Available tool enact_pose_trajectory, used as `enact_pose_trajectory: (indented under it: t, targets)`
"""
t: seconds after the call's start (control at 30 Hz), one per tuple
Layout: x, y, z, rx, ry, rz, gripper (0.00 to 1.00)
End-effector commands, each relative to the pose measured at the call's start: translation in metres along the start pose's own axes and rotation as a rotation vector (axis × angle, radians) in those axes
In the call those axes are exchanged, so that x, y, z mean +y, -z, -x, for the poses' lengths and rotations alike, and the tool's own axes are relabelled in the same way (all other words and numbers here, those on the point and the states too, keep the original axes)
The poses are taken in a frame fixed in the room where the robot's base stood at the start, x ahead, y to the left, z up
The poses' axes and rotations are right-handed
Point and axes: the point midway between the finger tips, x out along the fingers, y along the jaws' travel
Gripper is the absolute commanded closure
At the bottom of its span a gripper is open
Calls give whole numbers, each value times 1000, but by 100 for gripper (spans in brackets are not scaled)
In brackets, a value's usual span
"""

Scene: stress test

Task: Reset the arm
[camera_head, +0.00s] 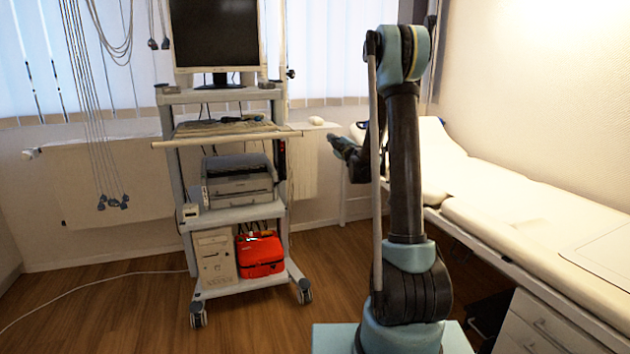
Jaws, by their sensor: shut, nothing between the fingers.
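My arm rises from its teal base at the right of the middle, goes up to a teal and black elbow, and folds back down behind its own upright link. My gripper (337,142) shows small and dark just left of that link, pointing left. It is shut and holds nothing. It is in the air, apart from the cart on the left and the couch on the right. Part of the forearm is hidden behind the upright link.
A wheeled cart (222,209) with a monitor (215,33), a printer (238,180) and a red bag (261,255) stands left of my arm. A cream examination couch (520,200) runs along the right wall. Cables (88,100) hang at the left. The wooden floor (110,315) is mostly clear at left front.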

Motion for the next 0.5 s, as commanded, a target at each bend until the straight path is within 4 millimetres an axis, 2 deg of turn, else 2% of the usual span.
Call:
enact_pose_trajectory:
  t: [0.03,0.2,0.4,0.5]
  targets:
    - [13,-2,10,-40,-11,-23,100]
    - [48,-14,41,-181,-41,-108,100]
    - [77,-30,88,-346,-59,-212,100]
    - [84,-35,114,-427,-63,-266,100]
